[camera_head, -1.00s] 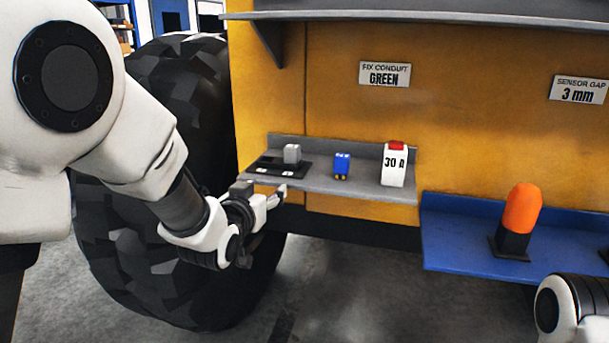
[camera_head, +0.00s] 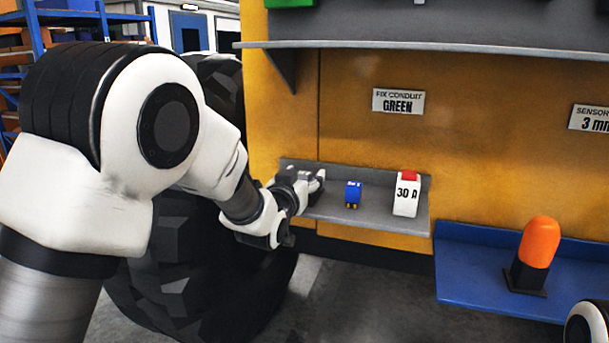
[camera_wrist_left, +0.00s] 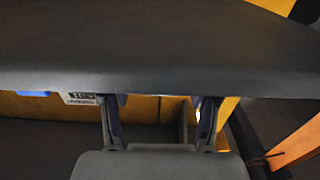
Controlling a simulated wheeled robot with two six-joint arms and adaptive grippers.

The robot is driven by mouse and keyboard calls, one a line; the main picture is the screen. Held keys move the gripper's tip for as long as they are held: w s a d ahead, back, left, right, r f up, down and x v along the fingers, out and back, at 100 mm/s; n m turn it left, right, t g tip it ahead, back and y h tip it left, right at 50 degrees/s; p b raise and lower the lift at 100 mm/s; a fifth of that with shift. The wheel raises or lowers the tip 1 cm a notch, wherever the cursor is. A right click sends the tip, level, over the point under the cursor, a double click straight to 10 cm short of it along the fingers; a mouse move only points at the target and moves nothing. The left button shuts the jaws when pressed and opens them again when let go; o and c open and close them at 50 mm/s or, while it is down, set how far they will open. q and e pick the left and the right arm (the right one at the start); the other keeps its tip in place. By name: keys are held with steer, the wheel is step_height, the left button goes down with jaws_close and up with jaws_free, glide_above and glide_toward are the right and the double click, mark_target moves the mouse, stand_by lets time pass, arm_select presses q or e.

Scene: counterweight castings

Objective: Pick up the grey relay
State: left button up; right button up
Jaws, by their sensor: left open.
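My left gripper (camera_head: 314,180) is open at the left end of the grey shelf (camera_head: 376,216). It covers the spot where the grey relay stood on its dark base, so I cannot make out the relay now in the head view. In the left wrist view my two fingers (camera_wrist_left: 160,108) stand apart, with a strip of yellow panel showing between them. I cannot pick out the relay between them there. My right gripper is out of view.
A blue relay (camera_head: 353,194) and a white "30 A" block (camera_head: 406,198) with a red top stand farther right on the grey shelf. An upper shelf (camera_head: 430,52) overhangs. An orange beacon (camera_head: 539,243) stands on a blue shelf (camera_head: 473,280). A large tyre (camera_head: 190,265) is below left.

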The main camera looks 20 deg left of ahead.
arm_select(q)
steer(key=shift+w+f, duration=0.2)
steer(key=shift+w, duration=0.3)
steer(key=shift+s+r, duration=0.15)
steer(key=shift+s, duration=0.15)
steer(key=shift+c, duration=0.7)
steer(key=shift+s+r, duration=0.1)
steer(key=shift+s, duration=0.1)
steer(key=c, duration=0.5)
jaws_close()
steer(key=shift+w+r, duration=0.1)
